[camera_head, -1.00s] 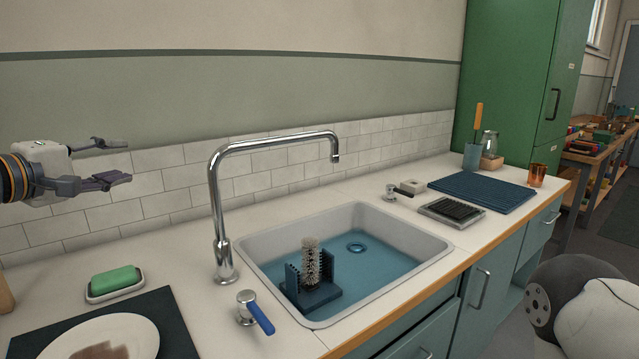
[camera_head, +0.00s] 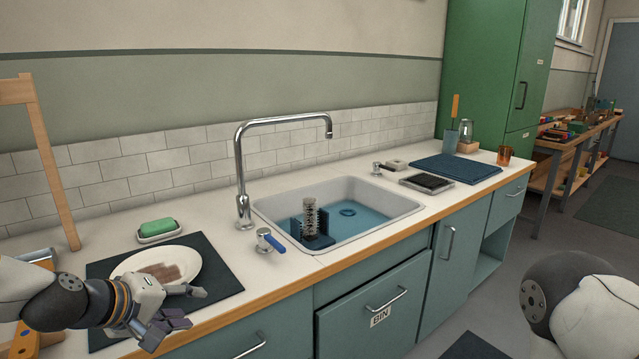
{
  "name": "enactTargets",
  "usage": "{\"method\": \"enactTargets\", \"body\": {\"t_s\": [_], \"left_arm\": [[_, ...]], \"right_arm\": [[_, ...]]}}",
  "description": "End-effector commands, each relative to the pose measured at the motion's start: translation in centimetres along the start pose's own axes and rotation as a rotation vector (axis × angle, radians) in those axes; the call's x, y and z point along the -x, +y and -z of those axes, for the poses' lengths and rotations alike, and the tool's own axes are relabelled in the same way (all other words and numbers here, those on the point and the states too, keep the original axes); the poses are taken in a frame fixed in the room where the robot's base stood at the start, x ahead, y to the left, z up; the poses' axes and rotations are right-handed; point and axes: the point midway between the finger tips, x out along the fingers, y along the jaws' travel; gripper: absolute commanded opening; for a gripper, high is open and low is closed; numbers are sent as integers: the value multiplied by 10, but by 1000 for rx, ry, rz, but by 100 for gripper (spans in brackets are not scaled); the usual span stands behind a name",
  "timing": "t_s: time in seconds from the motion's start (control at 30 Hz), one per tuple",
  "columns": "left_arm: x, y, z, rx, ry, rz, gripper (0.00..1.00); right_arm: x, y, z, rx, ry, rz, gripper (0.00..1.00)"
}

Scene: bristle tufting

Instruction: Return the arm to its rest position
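My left arm comes in from the lower left. Its gripper (camera_head: 184,309) is open and empty, with a gap between its two fingers. It hangs over the front left of the counter, in front of a white plate (camera_head: 196,259) with a brown stain. The plate lies on a dark mat (camera_head: 222,276), partly hidden behind the gripper. I cannot tell how high the gripper is above the mat. A rounded dark and white part of my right arm shows at the lower right; its gripper is out of view.
A sink (camera_head: 404,209) holds a brush (camera_head: 310,216) standing in a blue holder (camera_head: 318,241). A tap (camera_head: 241,180) rises behind it. A green soap (camera_head: 158,226), a blue-handled valve (camera_head: 272,241) and a wooden frame (camera_head: 50,165) stand nearby. A drawer marked BIN (camera_head: 350,335) is slightly out.

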Motion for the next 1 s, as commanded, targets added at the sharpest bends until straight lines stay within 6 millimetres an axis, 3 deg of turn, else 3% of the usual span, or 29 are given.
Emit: {"method": "enactTargets", "body": {"t_s": [0.03,0.1,0.23,0.4,0.5,0.6,0.7,1.0], "left_arm": [[-10,-28,-36,-47,-55,74,39],[-17,-69,-82,-113,-125,174,39],[-6,-148,-166,-244,-271,350,39],[51,-244,-260,-433,-486,555,39],[92,-282,-296,-535,-600,639,39],[125,-304,-315,-605,-679,690,39],[140,-314,-323,-640,-717,711,39],[142,-315,-324,-646,-722,714,39]], "right_arm": [[0,0,-1,0,-2,0,0],[1,0,-1,0,-3,0,0],[1,0,-1,0,-2,0,0],[1,0,-1,0,-2,0,0],[1,0,-1,0,-2,0,0],[1,0,-1,0,-2,0,0],[1,0,-1,0,-1,0,0],[1,0,-1,0,-1,0,0]]}}
